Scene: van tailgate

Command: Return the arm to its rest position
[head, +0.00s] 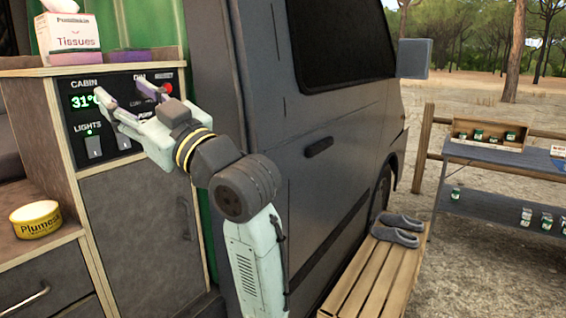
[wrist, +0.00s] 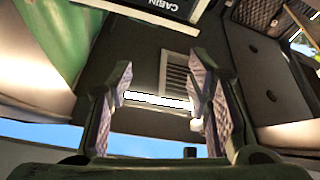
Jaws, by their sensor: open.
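My gripper (head: 123,90) is at the end of my raised arm, in front of the dark control panel (head: 85,102) on the van's cabinet. Its two fingers are spread apart with nothing between them, and they hide part of the panel. I cannot tell whether a fingertip touches the panel. In the wrist view my gripper (wrist: 160,66) is also open and empty. A dark panel with the upside-down word CABIN (wrist: 174,4) shows at the top there, beyond the fingertips.
The panel has a lit 31° display, light switches (head: 94,147) and a red button (head: 169,88). A tissue box (head: 70,38) stands above it. A yellow tin (head: 36,219) sits lower left. The van door (head: 330,150) is close right of my arm. Shoes (head: 395,236) lie on a slatted crate (head: 372,275).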

